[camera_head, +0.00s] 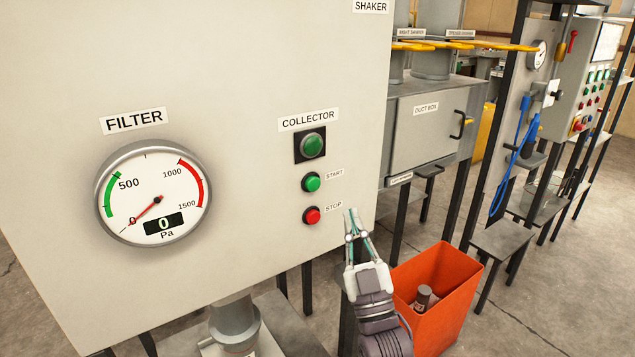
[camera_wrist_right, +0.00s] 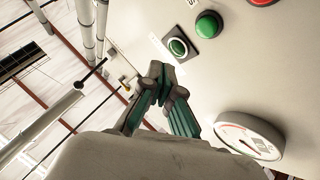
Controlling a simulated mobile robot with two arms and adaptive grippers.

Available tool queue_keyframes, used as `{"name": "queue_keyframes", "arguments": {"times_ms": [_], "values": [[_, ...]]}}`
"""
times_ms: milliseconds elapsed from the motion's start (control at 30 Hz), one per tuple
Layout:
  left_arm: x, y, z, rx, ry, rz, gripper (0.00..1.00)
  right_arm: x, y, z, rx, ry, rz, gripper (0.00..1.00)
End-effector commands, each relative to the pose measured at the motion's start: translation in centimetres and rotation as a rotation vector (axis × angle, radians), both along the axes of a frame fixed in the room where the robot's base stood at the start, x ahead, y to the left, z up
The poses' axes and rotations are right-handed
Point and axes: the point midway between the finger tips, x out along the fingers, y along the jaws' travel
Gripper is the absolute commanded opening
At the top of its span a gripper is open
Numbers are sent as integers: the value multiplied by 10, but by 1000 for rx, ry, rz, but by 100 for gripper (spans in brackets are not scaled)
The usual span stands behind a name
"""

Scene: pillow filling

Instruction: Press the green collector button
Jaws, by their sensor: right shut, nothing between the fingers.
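The grey panel (camera_head: 255,60) carries a COLLECTOR label (camera_head: 308,119). Under it are a green indicator in a black square frame (camera_head: 312,146), the green START button (camera_head: 312,182) and the red STOP button (camera_head: 312,215). My right gripper (camera_head: 351,214) is shut and empty, pointing up just right of and below the STOP button in the head view. In the right wrist view, the gripper (camera_wrist_right: 160,72) appears below the framed green indicator (camera_wrist_right: 178,47), with the green START button (camera_wrist_right: 208,24) beyond it. I see no contact with any button. My left gripper is not in view.
A round FILTER gauge (camera_head: 153,194) reading 0 Pa protrudes from the panel's left. An orange bin (camera_head: 454,298) with a small item inside stands right of my right arm. A duct box (camera_head: 425,125) and another control panel (camera_head: 590,85) stand farther right.

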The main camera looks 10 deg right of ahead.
Motion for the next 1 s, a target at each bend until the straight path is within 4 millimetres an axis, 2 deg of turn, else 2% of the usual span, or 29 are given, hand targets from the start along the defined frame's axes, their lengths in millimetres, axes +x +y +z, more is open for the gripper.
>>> {"name": "queue_keyframes", "arguments": {"times_ms": [133,567,767,1000], "values": [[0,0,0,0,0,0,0,-5,-2,12,-2,-31,-7,0],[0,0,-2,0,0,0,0,-2,0,11,-1,-30,-6,0],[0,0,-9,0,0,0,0,18,7,10,-1,-32,-7,0],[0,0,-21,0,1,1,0,51,19,10,-1,-32,-5,0]]}}
